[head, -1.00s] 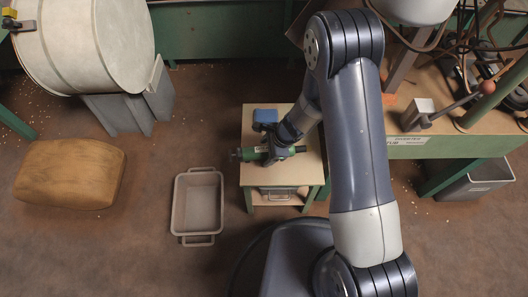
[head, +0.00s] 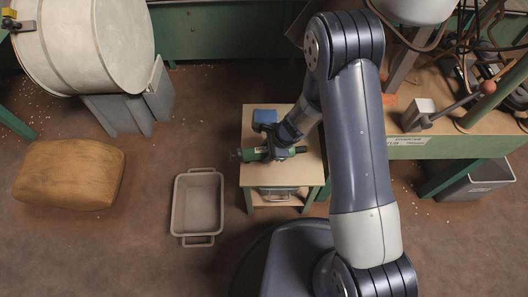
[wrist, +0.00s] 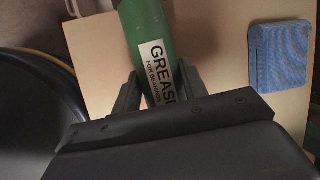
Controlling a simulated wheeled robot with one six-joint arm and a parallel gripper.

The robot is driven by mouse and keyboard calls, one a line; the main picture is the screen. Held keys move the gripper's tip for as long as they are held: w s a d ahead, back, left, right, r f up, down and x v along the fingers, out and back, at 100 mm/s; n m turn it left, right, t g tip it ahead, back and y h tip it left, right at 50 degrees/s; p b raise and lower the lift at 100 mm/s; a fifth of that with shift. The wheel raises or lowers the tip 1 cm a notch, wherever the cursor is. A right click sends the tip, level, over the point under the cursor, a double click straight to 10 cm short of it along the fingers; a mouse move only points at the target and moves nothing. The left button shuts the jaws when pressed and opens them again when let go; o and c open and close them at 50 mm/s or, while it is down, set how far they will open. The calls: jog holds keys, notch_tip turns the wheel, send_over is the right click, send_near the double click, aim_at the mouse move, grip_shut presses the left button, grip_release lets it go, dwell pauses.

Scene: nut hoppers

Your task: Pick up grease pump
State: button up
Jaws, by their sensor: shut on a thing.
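The grease pump is a green cylinder with a dark end (head: 250,154), lying across the small wooden table (head: 311,176). In the wrist view its green body (wrist: 143,28) carries a white label reading "GREASE". My gripper (head: 275,151) is over the table with its two dark fingers on either side of the pump; in the wrist view the gripper (wrist: 158,92) is shut on the green body at the label. I cannot tell whether the pump is clear of the tabletop. Part of the pump is hidden under my gripper and arm.
A grey bin (head: 198,240) is on the floor left of the table. A workbench (head: 450,146) stands to the right. Open floor lies at front left.

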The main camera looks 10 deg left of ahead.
jog(key=shift+r, duration=0.15)
grip_shut()
jog(key=shift+r+p, duration=0.25)
jog(key=shift+p, duration=0.25)
notch_tip(320, 180, up, 10)
jog(key=p, duration=0.4)
jog(key=shift+f, duration=0.1)
jog(key=o, duration=0.8)
grip_release()
grip_shut()
